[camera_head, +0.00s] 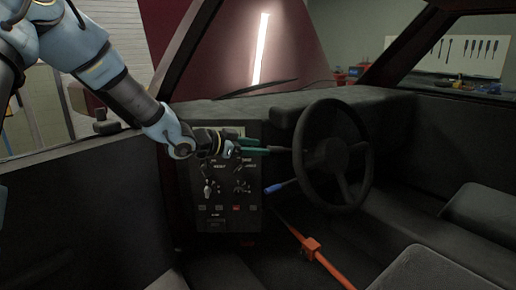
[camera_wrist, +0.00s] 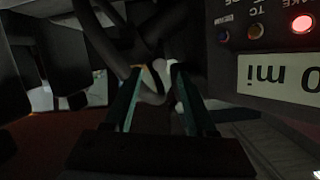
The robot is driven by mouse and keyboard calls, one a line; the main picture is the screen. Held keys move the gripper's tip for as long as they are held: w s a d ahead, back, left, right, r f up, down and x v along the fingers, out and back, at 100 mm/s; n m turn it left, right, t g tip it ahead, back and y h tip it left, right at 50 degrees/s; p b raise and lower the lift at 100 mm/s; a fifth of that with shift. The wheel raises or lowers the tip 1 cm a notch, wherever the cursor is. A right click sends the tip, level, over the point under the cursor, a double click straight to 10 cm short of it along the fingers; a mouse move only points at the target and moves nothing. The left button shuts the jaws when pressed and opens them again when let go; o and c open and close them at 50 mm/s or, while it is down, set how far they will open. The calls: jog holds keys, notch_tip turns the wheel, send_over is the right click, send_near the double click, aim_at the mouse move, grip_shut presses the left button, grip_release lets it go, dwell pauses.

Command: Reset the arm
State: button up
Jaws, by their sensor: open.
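My arm reaches in from the upper left in the head view. My gripper (camera_head: 276,150) is at its end, in front of the upper part of a dark control panel (camera_head: 222,225) and left of the steering wheel (camera_head: 334,158). In the wrist view my gripper (camera_wrist: 156,75) shows two green fingers spread apart. A grey curved bar or cable shows between and beyond the fingers; I cannot tell whether it touches them.
The panel's display (camera_wrist: 280,76) and a lit red button (camera_wrist: 303,24) are close on the right in the wrist view. Seats (camera_head: 482,208) lie at the right.

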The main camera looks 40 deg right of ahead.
jog(key=w+a+f+n+t+y, duration=0.2)
jog(key=w+a+n+y, duration=0.15)
jog(key=a, duration=0.55)
jog(key=w+a+f+n+t+y+p, duration=0.1)
jog(key=w+a+f+n+t+y, duration=0.2)
jog(key=a, duration=0.5)
jog(key=w+a+n+t+y, duration=0.1)
jog(key=w+a+n+y, duration=0.15)
jog(key=w+a, duration=0.45)
jog(key=s+a+n+y, duration=0.2)
jog(key=s+a+n, duration=0.1)
jog(key=a, duration=0.6)
jog(key=s+a+n+y, duration=0.2)
jog(key=s+a+n, duration=0.15)
jog(key=a, duration=0.65)
jog(key=s+a+n+g+y, duration=0.1)
jog(key=s+a+n+g, duration=0.2)
jog(key=s+a, duration=0.5)
jog(key=shift+s+a+f+n+g+p, duration=0.25)
jog(key=shift+s+n+p, duration=0.2)
jog(key=shift+s+n, duration=0.45)
